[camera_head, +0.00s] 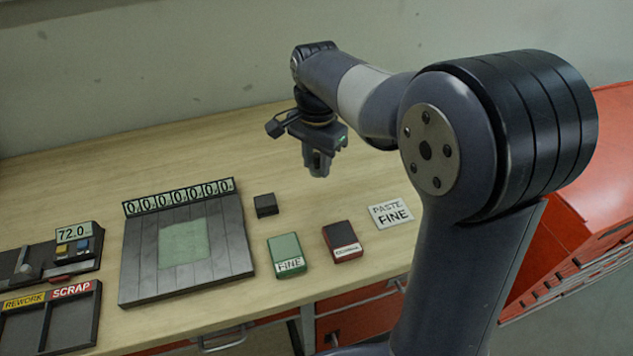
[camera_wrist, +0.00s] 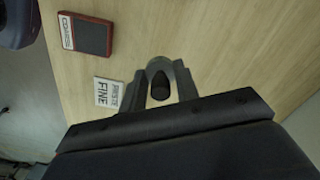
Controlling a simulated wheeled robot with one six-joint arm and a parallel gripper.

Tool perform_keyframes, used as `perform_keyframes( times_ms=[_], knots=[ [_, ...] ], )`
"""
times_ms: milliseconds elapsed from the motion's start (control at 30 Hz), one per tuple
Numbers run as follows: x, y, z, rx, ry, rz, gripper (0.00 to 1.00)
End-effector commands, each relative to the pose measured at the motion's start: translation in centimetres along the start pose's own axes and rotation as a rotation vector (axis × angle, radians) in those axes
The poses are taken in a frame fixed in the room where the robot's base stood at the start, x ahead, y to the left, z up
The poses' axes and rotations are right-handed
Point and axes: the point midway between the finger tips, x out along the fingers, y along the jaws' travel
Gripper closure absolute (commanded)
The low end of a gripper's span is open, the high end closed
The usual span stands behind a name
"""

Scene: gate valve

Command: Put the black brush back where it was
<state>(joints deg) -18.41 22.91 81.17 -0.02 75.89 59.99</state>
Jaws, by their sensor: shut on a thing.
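My gripper (camera_head: 318,165) hangs above the bench, behind the row of blocks, pointing down. In the wrist view my gripper (camera_wrist: 160,85) is shut on a small dark rounded thing, which I take to be the black brush (camera_wrist: 160,88); only its end shows between the fingers. In the head view the fingers largely hide it. The bench top shows below it, apart from the gripper. No marked place for the brush can be made out.
A small black block (camera_head: 265,205) stands near a green FINE block (camera_head: 286,255), a dark red block (camera_head: 342,241) and a white PASTE FINE card (camera_head: 391,213). A slatted plate (camera_head: 135,272) and REWORK/SCRAP tray (camera_head: 90,325) lie left. The bench back (camera_head: 130,160) is clear.

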Motion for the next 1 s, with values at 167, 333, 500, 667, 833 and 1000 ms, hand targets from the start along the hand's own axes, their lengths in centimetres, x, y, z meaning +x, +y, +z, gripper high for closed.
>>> perform_keyframes(
  times_ms=[167, 333, 500, 667, 833, 1000],
  knots=[
    [3.5, 0.1, 0.1, 0.000, -0.003, 0.006, 0.92],
    [5.4, 0.0, 0.0, 0.000, -0.001, 0.002, 0.92],
    [7.6, 0.1, 0.1, 0.000, -0.003, 0.004, 0.92],
    [9.1, 0.1, 0.0, 0.000, -0.001, 0.002, 0.92],
    [9.2, 0.0, 0.0, 0.000, 0.000, 0.000, 0.92],
    [9.5, 0.0, 0.0, 0.000, 0.000, 0.001, 0.92]
  ],
)
